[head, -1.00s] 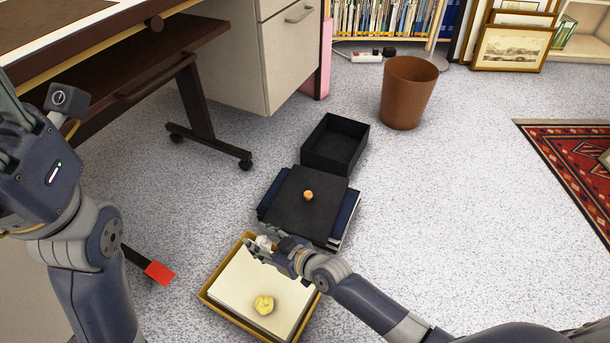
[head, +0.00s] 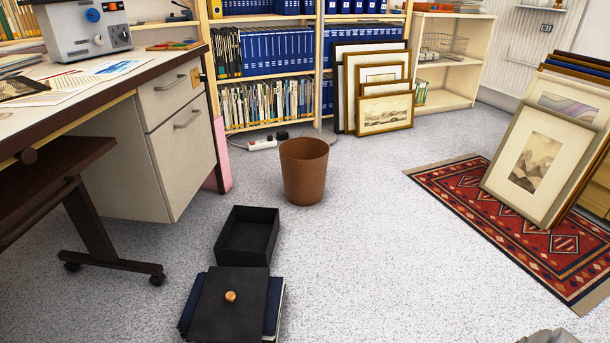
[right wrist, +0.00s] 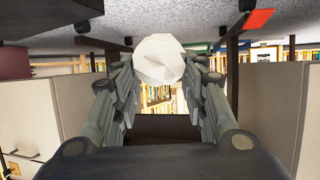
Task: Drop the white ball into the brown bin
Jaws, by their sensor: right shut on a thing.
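The white ball (right wrist: 160,60), faceted like crumpled paper, is held between the two fingers of my right gripper (right wrist: 160,80) in the right wrist view. The right gripper is shut on it. The brown bin (head: 304,171) stands upright on the floor in the head view, in front of the bookshelf and right of the desk cabinet. Its inside bottom is hidden. Neither gripper shows in the head view, so the gap between ball and bin cannot be told. My left gripper is out of view.
A black open box (head: 247,237) and a black lid with a knob (head: 229,303) on blue folders lie on the floor before the bin. A desk (head: 100,110) stands left. Framed prints (head: 545,160) lean at right by a red rug (head: 520,225). Floor right of the bin is clear.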

